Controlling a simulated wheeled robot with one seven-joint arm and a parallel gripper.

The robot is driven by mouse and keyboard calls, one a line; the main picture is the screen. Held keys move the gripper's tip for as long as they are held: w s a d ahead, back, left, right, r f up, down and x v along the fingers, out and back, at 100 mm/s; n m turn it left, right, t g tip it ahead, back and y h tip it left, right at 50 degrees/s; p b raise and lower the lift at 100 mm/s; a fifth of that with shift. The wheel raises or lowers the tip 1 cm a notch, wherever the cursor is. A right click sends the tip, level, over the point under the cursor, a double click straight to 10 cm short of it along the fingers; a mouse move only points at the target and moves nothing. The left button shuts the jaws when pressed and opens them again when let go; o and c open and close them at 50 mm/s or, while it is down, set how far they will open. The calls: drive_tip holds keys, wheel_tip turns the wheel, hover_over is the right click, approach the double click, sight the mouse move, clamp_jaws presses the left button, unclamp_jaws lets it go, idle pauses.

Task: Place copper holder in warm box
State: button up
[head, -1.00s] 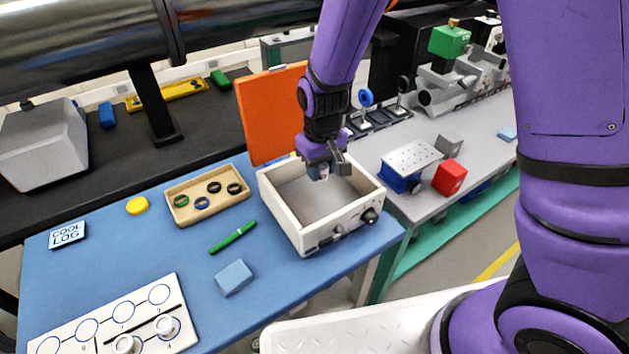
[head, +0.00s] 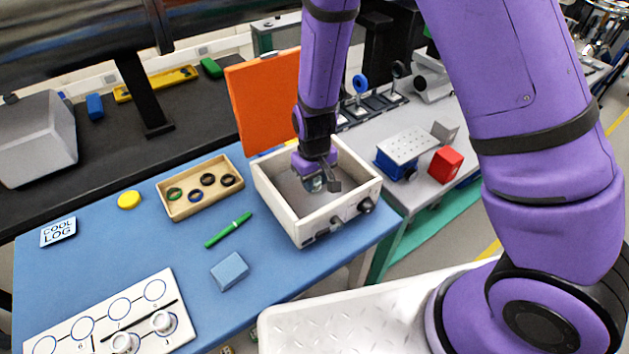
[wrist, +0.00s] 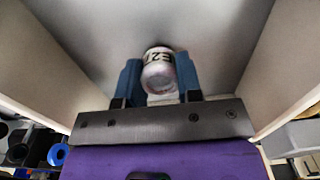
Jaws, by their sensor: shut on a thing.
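The warm box (head: 275,197) is a white open-topped box with knobs on its front and an orange lid (head: 262,105) standing up behind it. My gripper (head: 318,184) is down inside the box, over its grey floor. In the wrist view, the blue fingers (wrist: 159,80) are shut on a small pale, pinkish-silver cylindrical holder (wrist: 159,72). Its dark label is partly readable, with letters like "ZE"; I cannot confirm copper from it. The box's walls rise on both sides. I cannot tell whether the holder touches the floor.
A white board (head: 60,338) with two white cylinders is at front left. A red block (head: 446,164) sits on the right bench.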

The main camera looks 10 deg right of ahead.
drive_tip(key=shift+f, duration=0.45)
drive_tip(key=shift+f, duration=0.2)
drive_tip(key=o, duration=1)
